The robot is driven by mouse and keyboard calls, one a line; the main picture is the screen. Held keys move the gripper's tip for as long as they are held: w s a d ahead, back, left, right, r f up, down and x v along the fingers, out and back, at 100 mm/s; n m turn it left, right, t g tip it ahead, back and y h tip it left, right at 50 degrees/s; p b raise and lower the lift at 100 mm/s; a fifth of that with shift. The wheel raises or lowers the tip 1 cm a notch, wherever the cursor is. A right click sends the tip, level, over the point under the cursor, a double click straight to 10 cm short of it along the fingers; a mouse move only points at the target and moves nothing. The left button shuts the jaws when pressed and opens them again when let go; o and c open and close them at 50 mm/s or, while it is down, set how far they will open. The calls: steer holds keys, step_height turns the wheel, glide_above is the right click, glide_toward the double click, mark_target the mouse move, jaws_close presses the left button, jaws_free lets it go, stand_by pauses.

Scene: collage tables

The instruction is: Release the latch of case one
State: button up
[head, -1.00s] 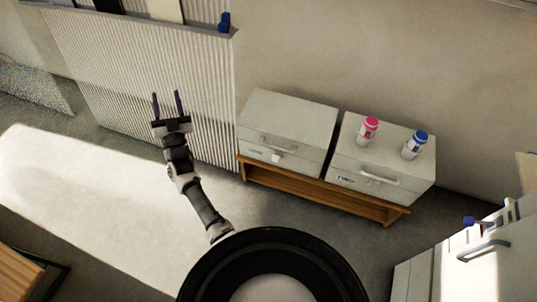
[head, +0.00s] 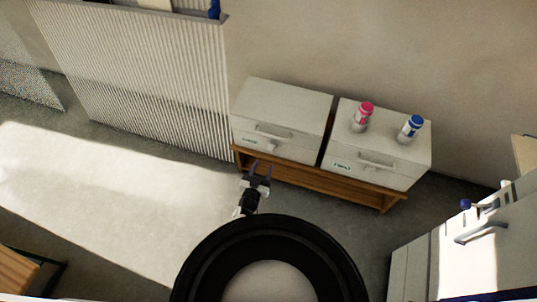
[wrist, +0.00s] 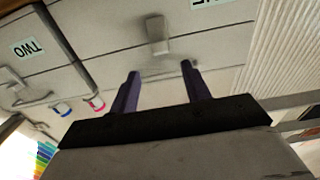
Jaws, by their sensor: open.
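Case one (head: 283,103) is the left of two pale grey cases on a wooden stand. Its front has a bar handle (head: 272,133) and a green label (head: 250,141). In the wrist view, which is upside down, a pale latch tab (wrist: 156,30) shows on its front, near a partly cut-off label (wrist: 210,3). My gripper (head: 262,166) is open and empty, low in front of this case. In the wrist view its dark fingers (wrist: 160,68) point towards the case front, apart from the latch tab. The latch is hard to make out in the head view.
Case two (head: 384,180) stands to the right, with a pink-capped bottle (head: 362,117) and a blue-capped bottle (head: 410,129) on top. The wooden stand (head: 322,185) is below. A ribbed panel (head: 135,85) is at left. A white cabinet (head: 430,255) is at lower right.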

steer(key=b+x, duration=0.2)
steer(key=x, duration=0.6)
steer(key=shift+b, duration=0.4)
steer(key=shift+w, duration=0.1)
steer(key=c, duration=0.8)
steer(key=f+t+b, duration=0.1)
steer(key=b, duration=0.3)
steer(key=f+t+b, duration=0.1)
steer(key=b, duration=0.3)
steer(key=shift+s+a+h, duration=0.15)
steer(key=shift+s+h, duration=0.25)
steer(key=shift+r+t, duration=0.15)
steer(key=shift+t, duration=0.15)
